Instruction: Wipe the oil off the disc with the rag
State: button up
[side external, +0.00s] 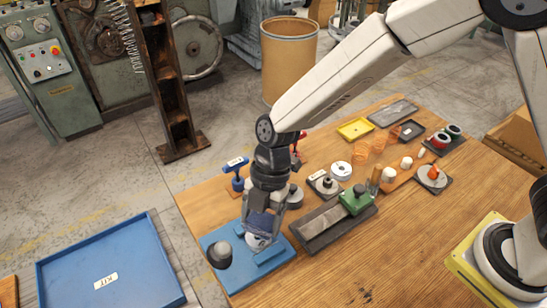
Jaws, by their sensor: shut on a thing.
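My gripper (264,212) points down over the blue plate (281,254) at the table's near left corner. Grey-blue material, apparently the rag (258,222), shows at its fingers, and the gripper is shut on it. Just below is a pale, rounded thing with dark marks, apparently the disc (257,243), partly covered by the gripper and rag. The rag looks to be at or against the disc; contact is too small to tell. How much oil is on the disc cannot be made out.
A dark grey domed piece (219,254) stands on the blue plate, left of the disc. A blue-handled tool (236,171) stands behind. A grey tray with a green block (356,199) lies to the right. A blue KIT tray (105,262) is at left.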

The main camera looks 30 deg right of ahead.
aim_at(265, 245)
jog(key=shift+f, duration=0.15)
jog(key=shift+f, duration=2.45)
jog(key=shift+f, duration=0.55)
dwell(0.3)
jog(key=shift+a, duration=0.2)
jog(key=shift+a, duration=0.25)
jog(key=shift+f, duration=0.1)
jog(key=shift+d, duration=0.15)
dwell(0.3)
jog(key=shift+s+d, duration=0.1)
jog(key=shift+d, duration=0.7)
